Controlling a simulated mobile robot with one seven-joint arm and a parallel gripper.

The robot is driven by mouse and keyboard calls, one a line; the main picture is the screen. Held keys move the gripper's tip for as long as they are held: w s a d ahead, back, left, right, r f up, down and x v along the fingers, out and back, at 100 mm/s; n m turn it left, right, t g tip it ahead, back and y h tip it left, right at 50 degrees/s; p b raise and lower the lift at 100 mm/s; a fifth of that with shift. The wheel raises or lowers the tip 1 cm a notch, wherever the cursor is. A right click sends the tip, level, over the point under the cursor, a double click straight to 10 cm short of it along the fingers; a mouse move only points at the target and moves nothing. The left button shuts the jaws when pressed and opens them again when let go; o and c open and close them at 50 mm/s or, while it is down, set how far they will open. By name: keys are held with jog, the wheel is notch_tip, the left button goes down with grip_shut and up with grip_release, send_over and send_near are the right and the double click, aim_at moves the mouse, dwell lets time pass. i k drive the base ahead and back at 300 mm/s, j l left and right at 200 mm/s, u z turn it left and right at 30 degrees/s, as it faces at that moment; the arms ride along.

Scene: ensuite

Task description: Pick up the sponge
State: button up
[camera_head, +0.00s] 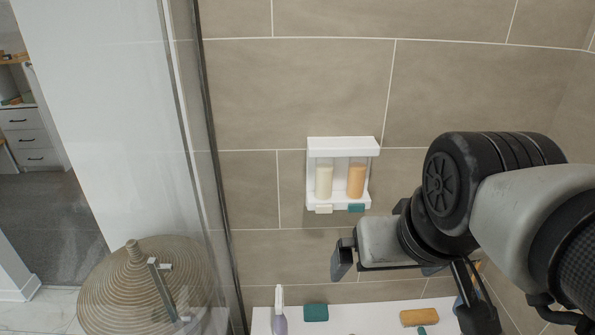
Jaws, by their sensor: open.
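A yellow-orange block that looks like the sponge (419,317) lies on a white ledge (365,318) at the bottom of the head view. A dark green block (315,312) lies on the same ledge to its left; I cannot tell whether it is also a sponge. My gripper (408,284) is open, with one dark finger on the left and another on the right. It is in front of the tiled wall and appears above the yellow-orange block in the picture, apart from it. Nothing shows between the fingers.
A spray bottle (280,312) stands at the ledge's left end. A green item (421,331) is partly cut off below the yellow-orange block. A white wall shelf (343,143) holds two bottles. A glass panel edge (215,165) and a woven basket (140,290) are left.

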aim_at(319, 311)
jog(key=k+j, duration=0.2)
jog(key=k, duration=0.8)
jog(key=i+l+z, duration=0.25)
jog(key=i+l, duration=0.15)
jog(key=l, duration=0.2)
jog(key=i+l+z, duration=0.2)
jog(key=i+l, duration=0.25)
